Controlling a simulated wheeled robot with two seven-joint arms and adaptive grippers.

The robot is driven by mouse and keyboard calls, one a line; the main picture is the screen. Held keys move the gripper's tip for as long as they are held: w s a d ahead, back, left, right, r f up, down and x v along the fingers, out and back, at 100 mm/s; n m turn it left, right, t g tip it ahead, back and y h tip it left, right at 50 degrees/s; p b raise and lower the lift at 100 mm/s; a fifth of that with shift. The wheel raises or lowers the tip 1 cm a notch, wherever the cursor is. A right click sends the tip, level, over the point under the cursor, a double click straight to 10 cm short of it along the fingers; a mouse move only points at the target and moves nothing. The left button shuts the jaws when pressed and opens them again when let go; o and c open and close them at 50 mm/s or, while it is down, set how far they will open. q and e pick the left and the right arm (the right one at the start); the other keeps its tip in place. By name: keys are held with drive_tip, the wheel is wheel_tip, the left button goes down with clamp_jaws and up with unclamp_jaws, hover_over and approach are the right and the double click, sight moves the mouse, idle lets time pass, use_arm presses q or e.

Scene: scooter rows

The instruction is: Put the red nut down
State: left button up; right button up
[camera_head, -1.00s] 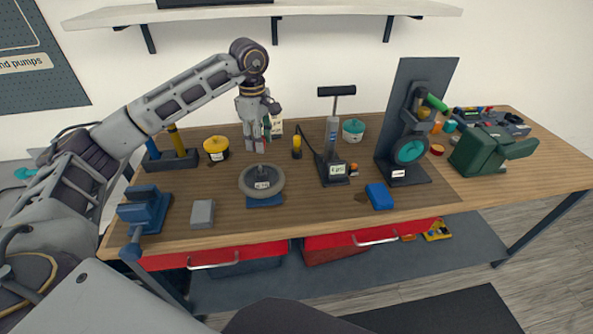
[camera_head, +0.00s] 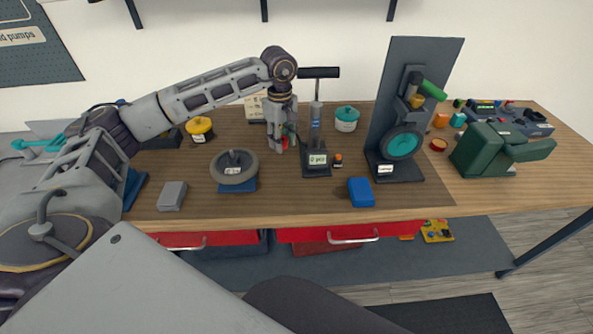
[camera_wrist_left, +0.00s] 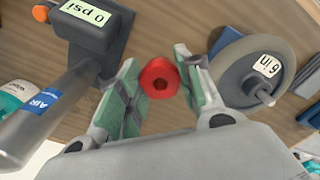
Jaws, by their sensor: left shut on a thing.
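I cannot tell whether the nut touches the bench top. My right gripper is not in view.
The wheel on its blue stand (camera_head: 234,170) lies left of the gripper; the pump (camera_head: 317,160) stands close on its right. A teal-lidded tub (camera_head: 346,119), blue block (camera_head: 361,192) and grey block (camera_head: 172,196) are around. The bench's (camera_head: 290,200) front middle is clear.

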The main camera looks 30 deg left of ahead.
use_arm(q)
drive_tip(key=shift+w+d+f, duration=0.2)
drive_tip(key=shift+f, duration=0.15)
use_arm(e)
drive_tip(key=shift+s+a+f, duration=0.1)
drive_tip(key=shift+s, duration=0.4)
use_arm(q)
hover_over(285, 170)
wheel_tip(285, 170, down, 4)
drive_tip(key=shift+d+f, duration=0.1)
drive_tip(key=shift+f, duration=0.35)
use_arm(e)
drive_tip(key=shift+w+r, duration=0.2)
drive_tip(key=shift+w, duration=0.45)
use_arm(q)
drive_tip(key=shift+f, duration=0.1)
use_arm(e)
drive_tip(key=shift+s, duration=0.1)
use_arm(q)
wheel_tip(285, 170, down, 3)
drive_tip(key=shift+s+f+p, duration=0.1)
drive_tip(key=shift+f+p, duration=0.1)
drive_tip(key=shift+p, duration=0.15)
drive_tip(key=shift+f, duration=0.6)
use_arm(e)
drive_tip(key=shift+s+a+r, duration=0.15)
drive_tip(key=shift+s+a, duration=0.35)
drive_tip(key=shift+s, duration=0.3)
